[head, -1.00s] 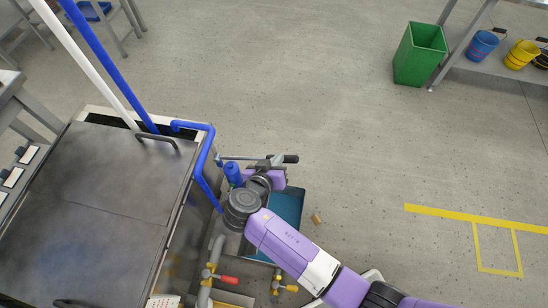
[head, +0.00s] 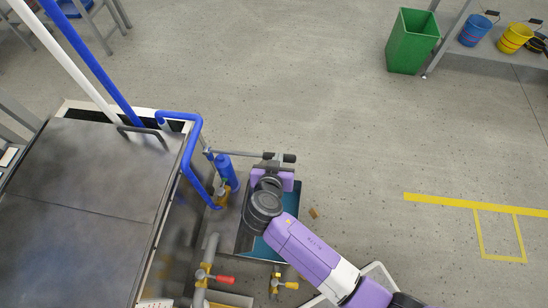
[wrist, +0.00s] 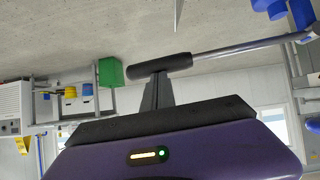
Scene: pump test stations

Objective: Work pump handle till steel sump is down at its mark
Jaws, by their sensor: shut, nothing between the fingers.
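The blue pump (head: 226,172) stands beside the metal tank at the left of the head view. Its grey handle lever (head: 240,154) runs right from the pump top and ends in a black grip (head: 289,158). In the wrist view the black grip (wrist: 160,66) lies across my fingertips. My gripper (wrist: 157,82) is shut, with the tips against or just beside the grip, not around it. In the head view my gripper (head: 270,165) is at the lever's outer part. An open basin with a blue inside (head: 285,228) is partly hidden below my arm; I cannot make out its level or a mark.
A large metal tank (head: 80,215) with a grey lid fills the left. A bent blue pipe (head: 193,150) and valves with red (head: 225,279) and yellow (head: 291,286) handles are close to my arm. A small brown block (head: 314,213) lies on open floor. A green bin (head: 412,42) stands farther back.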

